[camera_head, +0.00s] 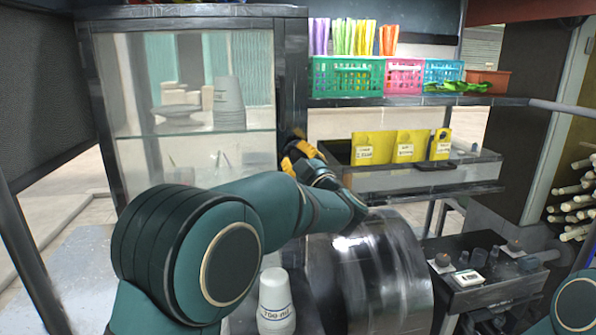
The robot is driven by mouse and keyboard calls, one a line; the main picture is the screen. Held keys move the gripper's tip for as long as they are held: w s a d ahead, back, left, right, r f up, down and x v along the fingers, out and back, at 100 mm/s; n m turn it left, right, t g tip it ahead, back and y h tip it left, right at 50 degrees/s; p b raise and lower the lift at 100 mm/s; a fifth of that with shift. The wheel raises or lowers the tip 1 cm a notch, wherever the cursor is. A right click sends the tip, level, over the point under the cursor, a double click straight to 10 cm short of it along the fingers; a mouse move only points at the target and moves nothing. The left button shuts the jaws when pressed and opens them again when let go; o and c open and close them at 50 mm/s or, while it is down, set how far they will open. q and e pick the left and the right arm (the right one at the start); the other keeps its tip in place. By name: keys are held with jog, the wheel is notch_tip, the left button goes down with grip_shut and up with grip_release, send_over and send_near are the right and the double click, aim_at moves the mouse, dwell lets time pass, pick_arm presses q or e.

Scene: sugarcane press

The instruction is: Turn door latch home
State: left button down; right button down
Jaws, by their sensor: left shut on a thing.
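The glass-fronted cabinet (187,153) with a dark frame stands at the left. Its door looks closed, with stacked cups visible through the glass. My left gripper (292,146) reaches across to the cabinet's right-hand frame post (293,80). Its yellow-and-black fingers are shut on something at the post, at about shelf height. That place fits the door latch, but the latch itself is hidden by the fingers. Of my right arm only a teal joint shows at the lower right edge; its gripper is out of view.
A metal drum (385,275) stands below my left forearm, with stacked white cups (275,300) beside it. Behind are a shelf with coloured baskets (347,77) and a tray with yellow holders (374,147). A dark box with knobs (478,275) sits at the right.

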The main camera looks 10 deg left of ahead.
pick_arm(q)
jog(key=n+g+b, duration=0.2)
jog(key=n, duration=0.2)
jog(key=shift+a+f, duration=0.1)
jog(key=shift+a, duration=0.05)
jog(key=n, duration=0.2)
jog(key=n+g+b, duration=0.1)
jog(key=n, duration=0.2)
jog(key=shift+g, duration=0.3)
jog(key=shift+n, duration=0.3)
jog(key=c, duration=0.8)
grip_release()
jog(key=shift+o, duration=0.2)
jog(key=v, duration=1.2)
jog(key=shift+r, duration=0.2)
jog(key=shift+s, duration=0.1)
